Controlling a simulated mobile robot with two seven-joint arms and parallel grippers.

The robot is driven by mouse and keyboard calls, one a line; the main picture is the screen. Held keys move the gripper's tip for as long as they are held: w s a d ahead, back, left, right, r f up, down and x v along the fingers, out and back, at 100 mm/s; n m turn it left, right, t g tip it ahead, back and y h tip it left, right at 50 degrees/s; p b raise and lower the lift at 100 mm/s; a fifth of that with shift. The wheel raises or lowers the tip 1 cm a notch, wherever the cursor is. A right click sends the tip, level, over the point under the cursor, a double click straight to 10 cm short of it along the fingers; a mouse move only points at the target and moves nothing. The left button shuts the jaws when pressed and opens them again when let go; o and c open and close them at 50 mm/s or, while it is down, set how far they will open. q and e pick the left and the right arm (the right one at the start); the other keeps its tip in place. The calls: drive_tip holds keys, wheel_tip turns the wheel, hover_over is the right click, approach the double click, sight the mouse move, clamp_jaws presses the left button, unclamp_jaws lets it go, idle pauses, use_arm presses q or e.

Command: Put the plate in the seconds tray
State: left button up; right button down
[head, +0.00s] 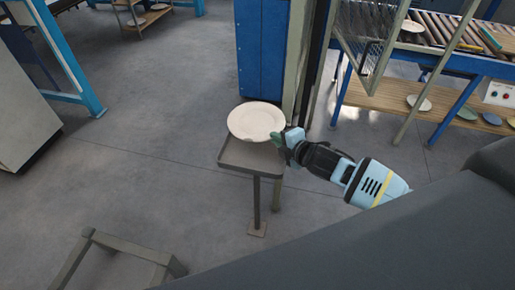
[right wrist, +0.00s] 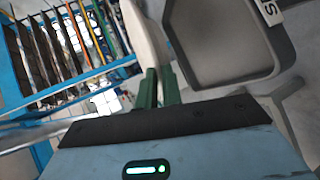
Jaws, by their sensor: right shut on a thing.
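A pale round plate (head: 256,121) is over the back part of a small grey tray on a post (head: 235,158). My right gripper (head: 278,139) is shut on the plate's rim at its near right side. In the right wrist view the green fingers (right wrist: 160,88) pinch the pale plate (right wrist: 147,38), seen nearly edge-on. The grey tray (right wrist: 275,62) is just to its right, with a white label (right wrist: 269,11) showing an "S". I cannot tell whether the plate touches the tray. My left gripper is not in view.
A blue cabinet (head: 262,50) stands behind the tray, with a post and mesh guard (head: 370,30) to its right. A roller conveyor (head: 445,28) with plates on a shelf below is at the right. A low frame (head: 130,246) stands front left.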

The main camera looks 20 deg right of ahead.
wheel_tip(320, 180, down, 6)
drive_tip(key=shift+r+b, duration=0.15)
drive_tip(key=shift+b, duration=0.2)
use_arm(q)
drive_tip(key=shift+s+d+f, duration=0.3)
use_arm(e)
drive_tip(key=shift+f, duration=0.2)
wheel_tip(320, 180, down, 4)
drive_tip(key=shift+r+b, duration=0.1)
drive_tip(key=shift+b, duration=0.25)
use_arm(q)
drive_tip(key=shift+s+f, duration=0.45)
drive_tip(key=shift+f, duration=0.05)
use_arm(e)
drive_tip(key=c, duration=1.8)
unclamp_jaws()
drive_tip(key=shift+c, duration=0.2)
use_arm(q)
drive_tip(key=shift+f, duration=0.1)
